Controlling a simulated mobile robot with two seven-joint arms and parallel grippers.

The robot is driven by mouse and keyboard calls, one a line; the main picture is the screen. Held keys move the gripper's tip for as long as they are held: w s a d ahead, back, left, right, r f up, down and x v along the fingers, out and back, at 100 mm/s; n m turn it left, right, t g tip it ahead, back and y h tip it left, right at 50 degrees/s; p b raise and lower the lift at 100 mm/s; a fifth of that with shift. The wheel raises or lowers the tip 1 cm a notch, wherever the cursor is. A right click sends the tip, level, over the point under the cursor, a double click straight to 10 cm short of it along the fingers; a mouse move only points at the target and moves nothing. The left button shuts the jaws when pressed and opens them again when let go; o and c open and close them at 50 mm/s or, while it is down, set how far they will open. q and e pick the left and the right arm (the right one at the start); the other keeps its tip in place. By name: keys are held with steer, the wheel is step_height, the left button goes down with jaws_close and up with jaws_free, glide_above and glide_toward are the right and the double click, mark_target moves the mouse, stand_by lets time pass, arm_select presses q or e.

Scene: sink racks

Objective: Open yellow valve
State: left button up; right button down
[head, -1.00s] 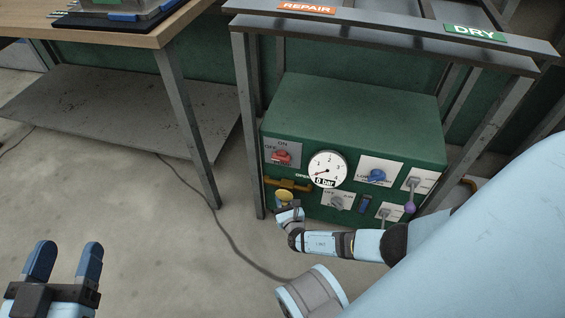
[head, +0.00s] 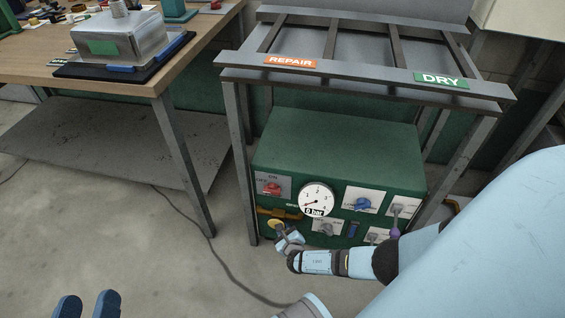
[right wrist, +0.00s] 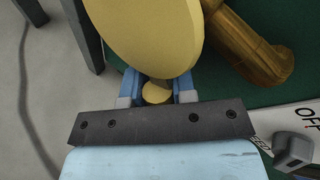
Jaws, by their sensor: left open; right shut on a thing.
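The yellow valve (head: 274,224) is at the lower left of the green machine's front panel (head: 335,160), beside a brass pipe (head: 283,212). In the right wrist view the valve's round yellow wheel (right wrist: 150,30) fills the top middle. My right gripper (head: 284,235) is at the valve. In the wrist view its blue fingers (right wrist: 158,88) are shut on the valve, one on each side of a small yellow part below the wheel. The wheel partly hides the fingertips. My left gripper (head: 88,306) is open and empty at the bottom left, cut off by the picture's edge.
A pressure gauge (head: 316,200) reads 0 bar. Near it are a red switch (head: 271,188), a blue knob (head: 362,203) and levers. A metal rack (head: 360,78) stands over the machine. A wooden table (head: 150,75) is at left. A cable crosses the open floor (head: 110,250).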

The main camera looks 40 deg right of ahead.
arm_select(q)
steer(key=shift+r, duration=0.2)
arm_select(e)
steer(key=shift+d, duration=0.1)
steer(key=c, duration=0.9)
jaws_free()
arm_select(q)
steer(key=shift+r, duration=0.1)
arm_select(e)
steer(key=shift+s, duration=0.1)
